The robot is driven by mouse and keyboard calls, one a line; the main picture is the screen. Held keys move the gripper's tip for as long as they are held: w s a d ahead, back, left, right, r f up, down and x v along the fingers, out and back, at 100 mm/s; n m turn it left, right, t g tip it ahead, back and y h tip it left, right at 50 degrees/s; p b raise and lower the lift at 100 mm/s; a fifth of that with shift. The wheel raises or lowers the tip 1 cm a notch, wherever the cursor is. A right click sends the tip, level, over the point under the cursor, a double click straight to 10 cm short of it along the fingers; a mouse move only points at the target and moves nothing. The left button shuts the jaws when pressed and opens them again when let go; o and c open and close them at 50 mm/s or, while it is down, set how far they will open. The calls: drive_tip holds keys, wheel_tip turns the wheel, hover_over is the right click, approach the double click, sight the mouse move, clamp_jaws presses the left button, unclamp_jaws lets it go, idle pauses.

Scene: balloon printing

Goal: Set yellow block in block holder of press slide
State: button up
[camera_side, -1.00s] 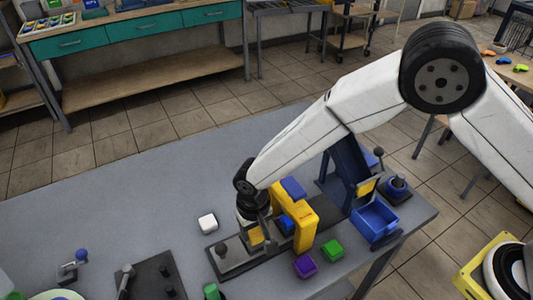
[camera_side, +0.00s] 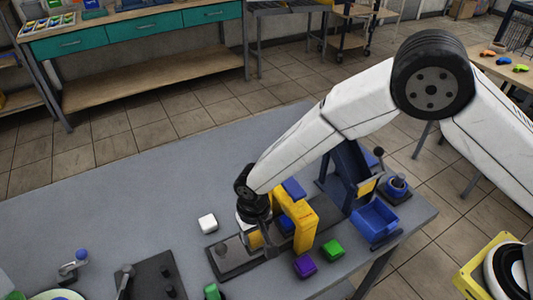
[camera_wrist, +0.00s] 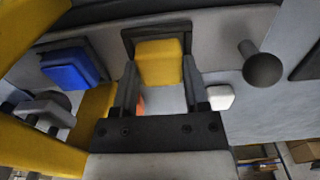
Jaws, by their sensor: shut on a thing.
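The yellow block (camera_wrist: 160,63) is between the two fingers of my gripper (camera_wrist: 158,85) in the wrist view. My gripper is shut on it. In the side view my gripper (camera_side: 258,240) points down over the dark press slide (camera_side: 225,262), beside the yellow press frame (camera_side: 296,215). The block sits at the dark square holder (camera_wrist: 158,32) of the slide; its far edge lines up inside the holder's frame. I cannot tell whether it rests on the holder floor. The slide's round knob (camera_wrist: 262,66) stands to the right in the wrist view.
A blue block (camera_side: 287,222) is under the yellow frame. A white block (camera_side: 208,223) lies behind the slide; purple (camera_side: 305,265) and green (camera_side: 333,249) blocks lie in front. A blue bin (camera_side: 375,219) stands at right.

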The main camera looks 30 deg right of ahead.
drive_tip(key=shift+f, duration=0.2)
idle(0.6)
drive_tip(key=o, duration=1.1)
drive_tip(key=shift+o, duration=0.2)
drive_tip(key=shift+r, duration=0.15)
drive_tip(key=shift+r, duration=3.75)
drive_tip(key=shift+w+r, duration=0.2)
drive_tip(key=shift+w, duration=0.05)
drive_tip(key=w+d+r, duration=0.2)
drive_tip(key=d, duration=0.1)
drive_tip(key=w+d+r+t+y, duration=0.1)
drive_tip(key=w+d+r, duration=0.1)
drive_tip(key=d+r, duration=0.1)
drive_tip(key=w+d+r+t, duration=0.1)
drive_tip(key=w+d+r, duration=0.1)
drive_tip(key=d+r, duration=0.1)
drive_tip(key=shift+w+d+r+y, duration=0.1)
drive_tip(key=shift+w+d+y, duration=0.15)
drive_tip(key=shift+w+y, duration=0.1)
drive_tip(key=s+d+h, duration=0.1)
drive_tip(key=s+d, duration=1.7)
drive_tip(key=d, duration=0.2)
drive_tip(key=shift+f+t+h, duration=0.25)
drive_tip(key=shift+t+h, duration=0.05)
drive_tip(key=shift+h, duration=0.05)
